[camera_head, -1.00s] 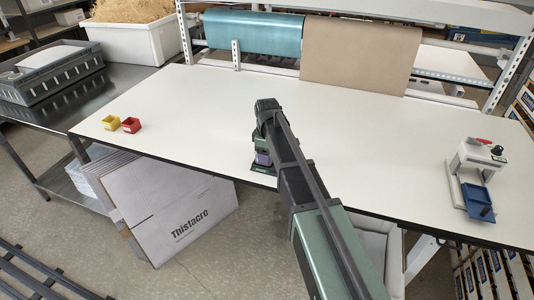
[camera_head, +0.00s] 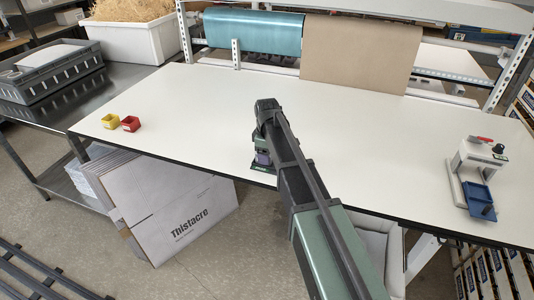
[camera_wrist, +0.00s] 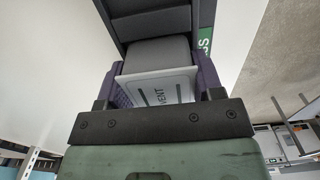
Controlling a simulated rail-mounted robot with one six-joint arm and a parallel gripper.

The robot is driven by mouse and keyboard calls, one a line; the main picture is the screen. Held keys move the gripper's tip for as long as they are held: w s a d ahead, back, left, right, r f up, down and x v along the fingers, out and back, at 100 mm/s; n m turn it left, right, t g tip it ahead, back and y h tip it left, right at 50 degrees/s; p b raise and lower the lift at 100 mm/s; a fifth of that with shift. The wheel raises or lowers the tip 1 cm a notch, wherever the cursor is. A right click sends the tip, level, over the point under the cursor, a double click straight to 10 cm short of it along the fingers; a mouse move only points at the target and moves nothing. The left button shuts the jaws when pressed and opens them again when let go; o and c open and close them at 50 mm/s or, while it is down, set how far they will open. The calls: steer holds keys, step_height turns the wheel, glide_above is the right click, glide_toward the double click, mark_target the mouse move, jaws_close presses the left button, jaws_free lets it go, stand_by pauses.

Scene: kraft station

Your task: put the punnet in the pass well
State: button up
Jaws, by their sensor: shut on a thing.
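The white table (camera_head: 390,140) is mostly clear. A white device with a blue tray (camera_head: 478,201) stands at the right. Blue and brown rolls (camera_head: 360,55) hang at the back.

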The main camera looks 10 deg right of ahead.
steer(key=o, duration=1.1)
steer(key=shift+c, duration=0.2)
step_height(320, 180, up, 8)
steer(key=p, duration=0.8)
